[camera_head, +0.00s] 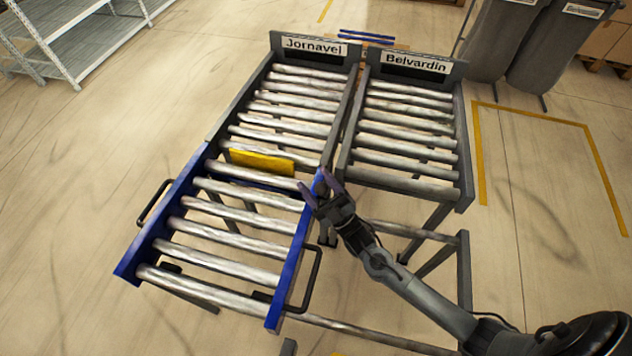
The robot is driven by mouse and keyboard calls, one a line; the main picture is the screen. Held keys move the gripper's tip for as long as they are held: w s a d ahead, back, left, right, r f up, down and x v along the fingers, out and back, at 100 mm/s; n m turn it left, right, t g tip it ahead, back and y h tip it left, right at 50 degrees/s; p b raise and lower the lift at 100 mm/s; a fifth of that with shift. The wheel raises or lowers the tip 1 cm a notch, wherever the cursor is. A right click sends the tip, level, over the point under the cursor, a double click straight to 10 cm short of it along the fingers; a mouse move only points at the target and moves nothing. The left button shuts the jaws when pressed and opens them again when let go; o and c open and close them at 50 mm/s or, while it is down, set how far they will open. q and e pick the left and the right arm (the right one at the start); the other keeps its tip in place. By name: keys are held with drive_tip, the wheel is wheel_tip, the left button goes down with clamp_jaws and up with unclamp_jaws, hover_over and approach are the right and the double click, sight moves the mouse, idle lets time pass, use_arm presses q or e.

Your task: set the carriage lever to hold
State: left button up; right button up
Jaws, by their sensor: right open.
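The carriage (172,192) is a blue-sided frame with several steel rollers, in line with the Jornavel lane. A yellow plate (262,162) stands across its far end. My right gripper (319,188) is open at the carriage's far right corner, its purple-tipped fingers pointing towards the lanes. I cannot make out a separate lever; the gripper and the blue side rail overlap there and may hide it. I cannot tell whether the fingers touch the rail. My left gripper is not in view.
The Jornavel lane (314,47) and Belvardin lane (415,63) lie beyond, side by side, with empty rollers. Black handles stick out from the carriage's left (152,202) and right (312,284) sides. Dark bins (505,38) stand back right, a shelf (75,40) back left.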

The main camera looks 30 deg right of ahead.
drive_tip(key=v, duration=1)
drive_tip(key=shift+s+f, duration=0.25)
